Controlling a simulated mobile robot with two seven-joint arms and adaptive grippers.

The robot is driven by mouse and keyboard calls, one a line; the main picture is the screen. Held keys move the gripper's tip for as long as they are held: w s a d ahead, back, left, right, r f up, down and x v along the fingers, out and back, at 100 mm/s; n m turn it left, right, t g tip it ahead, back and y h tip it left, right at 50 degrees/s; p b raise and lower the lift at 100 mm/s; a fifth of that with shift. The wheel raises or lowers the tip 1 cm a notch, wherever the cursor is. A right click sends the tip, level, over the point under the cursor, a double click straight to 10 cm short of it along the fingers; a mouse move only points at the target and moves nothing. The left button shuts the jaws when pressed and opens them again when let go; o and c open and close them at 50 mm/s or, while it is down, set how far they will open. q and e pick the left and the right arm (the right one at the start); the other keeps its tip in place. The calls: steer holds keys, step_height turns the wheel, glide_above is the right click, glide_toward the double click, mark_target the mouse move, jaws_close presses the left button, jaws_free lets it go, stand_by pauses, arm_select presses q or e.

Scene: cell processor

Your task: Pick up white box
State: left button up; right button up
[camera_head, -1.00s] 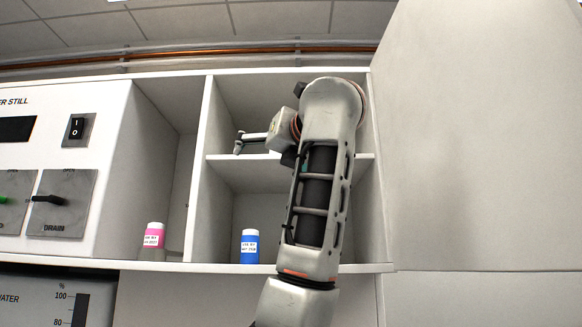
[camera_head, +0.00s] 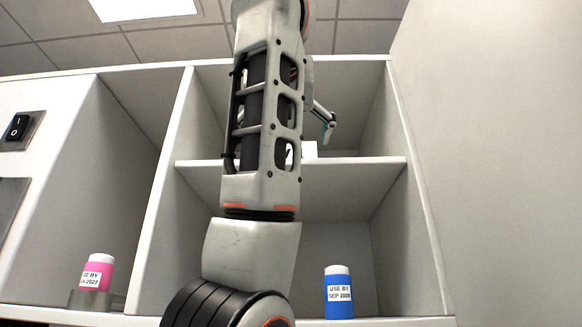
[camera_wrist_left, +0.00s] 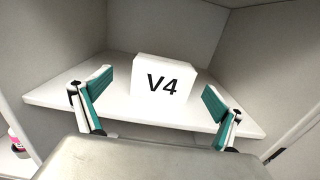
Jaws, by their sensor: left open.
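The white box (camera_wrist_left: 163,78) is marked V4 and sits upright on a white shelf (camera_wrist_left: 75,98), in the left wrist view. In the head view only a small part of the white box (camera_head: 309,149) shows, on the upper shelf (camera_head: 355,163) behind my arm. My left gripper (camera_wrist_left: 157,82) is open, its two green-padded fingers in front of the box, one toward each side. Nothing is between the fingers and they do not appear to touch the box. In the head view one finger of my left gripper (camera_head: 325,125) shows; the rest is hidden. My right gripper is not in view.
A blue bottle (camera_head: 338,293) stands in the compartment below, and a pink bottle (camera_head: 95,273) in the compartment to the left. Shelf dividers and walls close in the box's compartment. A tall grey panel (camera_head: 500,150) rises on the right.

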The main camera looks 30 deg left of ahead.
arm_select(q)
steer(key=shift+p+x, duration=0.3)
steer(key=shift+x, duration=0.6)
steer(key=x, duration=0.1)
steer(key=p+x, duration=0.1)
steer(key=x, duration=0.1)
steer(key=p+x, duration=0.1)
steer(key=shift+w+d, duration=0.15)
steer(key=shift+w, duration=0.45)
steer(key=shift+a, duration=0.2)
steer(key=shift+d, duration=0.1)
steer(key=c, duration=1.2)
steer(key=shift+c, duration=0.3)
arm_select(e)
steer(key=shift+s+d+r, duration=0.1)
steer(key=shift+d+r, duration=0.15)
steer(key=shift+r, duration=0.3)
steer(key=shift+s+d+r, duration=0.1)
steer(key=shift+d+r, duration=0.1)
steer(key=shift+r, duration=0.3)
